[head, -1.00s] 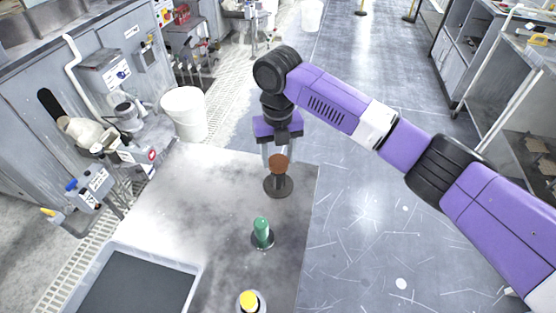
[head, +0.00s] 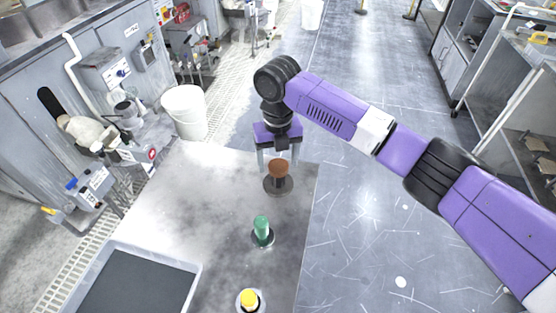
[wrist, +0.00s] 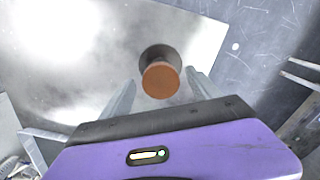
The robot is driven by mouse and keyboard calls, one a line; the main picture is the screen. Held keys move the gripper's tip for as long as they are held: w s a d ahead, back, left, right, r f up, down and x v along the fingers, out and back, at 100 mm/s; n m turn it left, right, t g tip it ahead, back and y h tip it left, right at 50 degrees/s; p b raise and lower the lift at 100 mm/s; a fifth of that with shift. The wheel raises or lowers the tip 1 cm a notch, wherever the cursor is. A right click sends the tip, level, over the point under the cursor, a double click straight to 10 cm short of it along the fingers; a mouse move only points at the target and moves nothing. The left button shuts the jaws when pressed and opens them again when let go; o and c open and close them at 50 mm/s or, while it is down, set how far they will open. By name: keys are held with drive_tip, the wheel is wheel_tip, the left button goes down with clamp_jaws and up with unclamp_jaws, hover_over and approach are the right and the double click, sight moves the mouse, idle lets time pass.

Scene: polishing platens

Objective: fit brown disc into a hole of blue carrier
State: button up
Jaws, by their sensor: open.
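The brown disc (head: 278,169) has a brown knob on a dark round base and stands upright on the grey table near its far right corner. In the wrist view its round brown top (wrist: 161,80) shows, with the dark base partly hidden behind it. My gripper (head: 279,164) is open and empty at the knob, pointing down. In the wrist view my fingers (wrist: 160,80) appear on either side of the knob, with gaps between. I cannot tell whether the fingertips reach down level with it. No blue carrier is visible in either view.
A green-knobbed piece (head: 262,229) and a yellow-knobbed piece (head: 250,300) stand nearer on the table (head: 200,215). A grey tray (head: 196,278) with a dark floor lies at lower left. A white bucket (head: 186,112) stands beyond the table.

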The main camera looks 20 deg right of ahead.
sight(278, 164)
wheel_tip(278, 164, up, 12)
drive_tip(key=b, duration=0.1)
drive_tip(key=shift+b, duration=0.35)
drive_tip(key=shift+r, duration=0.1)
idle(0.3)
